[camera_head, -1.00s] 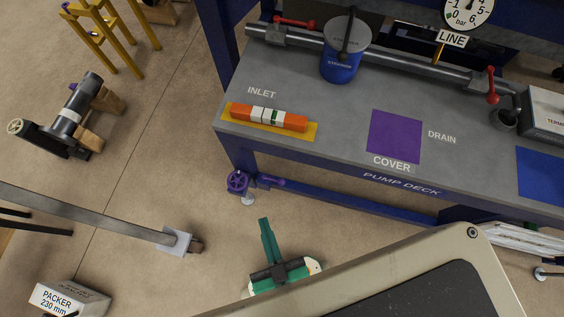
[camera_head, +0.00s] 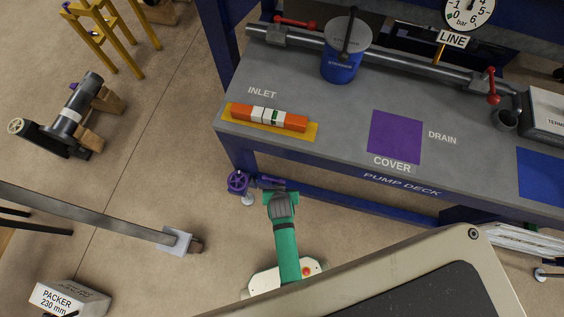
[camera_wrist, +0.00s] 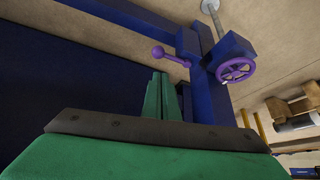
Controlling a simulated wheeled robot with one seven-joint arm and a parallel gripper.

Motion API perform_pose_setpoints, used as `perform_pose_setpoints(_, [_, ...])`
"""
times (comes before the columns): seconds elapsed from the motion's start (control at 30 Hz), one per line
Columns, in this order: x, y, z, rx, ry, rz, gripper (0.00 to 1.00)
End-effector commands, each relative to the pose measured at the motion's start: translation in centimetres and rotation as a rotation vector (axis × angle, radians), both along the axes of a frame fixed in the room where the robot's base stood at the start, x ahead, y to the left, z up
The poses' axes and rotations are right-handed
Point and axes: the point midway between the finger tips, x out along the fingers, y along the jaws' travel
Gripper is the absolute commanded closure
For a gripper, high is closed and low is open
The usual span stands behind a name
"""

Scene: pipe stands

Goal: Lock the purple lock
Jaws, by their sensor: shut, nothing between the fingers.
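Purple hardware is fixed at the near left leg of the pump deck. A purple lever with a round knob (camera_wrist: 171,54) sticks out sideways from the blue frame in the wrist view, and the lever (camera_head: 270,182) also shows in the head view. A purple handwheel (camera_wrist: 236,70) is beside it on a blue block; it is at the left in the head view (camera_head: 238,181). I cannot tell which part the lock is. My green gripper (camera_wrist: 161,95) is shut and empty, below the lever in the wrist view and apart from it. In the head view my gripper (camera_head: 283,203) is close to the lever.
The deck (camera_head: 340,115) holds an orange-and-white level (camera_head: 268,117), a blue strainer (camera_head: 341,62) and a pipe. A blue rail (camera_head: 350,207) runs low under the deck. A grey beam (camera_head: 90,216) lies to the left.

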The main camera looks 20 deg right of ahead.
Motion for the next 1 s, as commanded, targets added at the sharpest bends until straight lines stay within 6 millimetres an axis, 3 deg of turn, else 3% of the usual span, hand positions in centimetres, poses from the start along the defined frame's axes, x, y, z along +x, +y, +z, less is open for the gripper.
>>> perform_pose_setpoints(0.03, [1.5,-0.5,-0.5,0.01,0.028,-0.019,1.0])
perform_pose_setpoints(0.1, [2.6,-1.0,-1.1,0.023,0.074,-0.041,1.0])
perform_pose_setpoints(0.3, [4.5,-1.9,-1.8,0.05,0.155,-0.084,1.0])
perform_pose_setpoints(0.77, [4.8,-2.0,-2.0,0.056,0.174,-0.092,1.0])
perform_pose_setpoints(1.0, [5.5,-2.3,-3.8,0.056,0.174,-0.092,1.0])
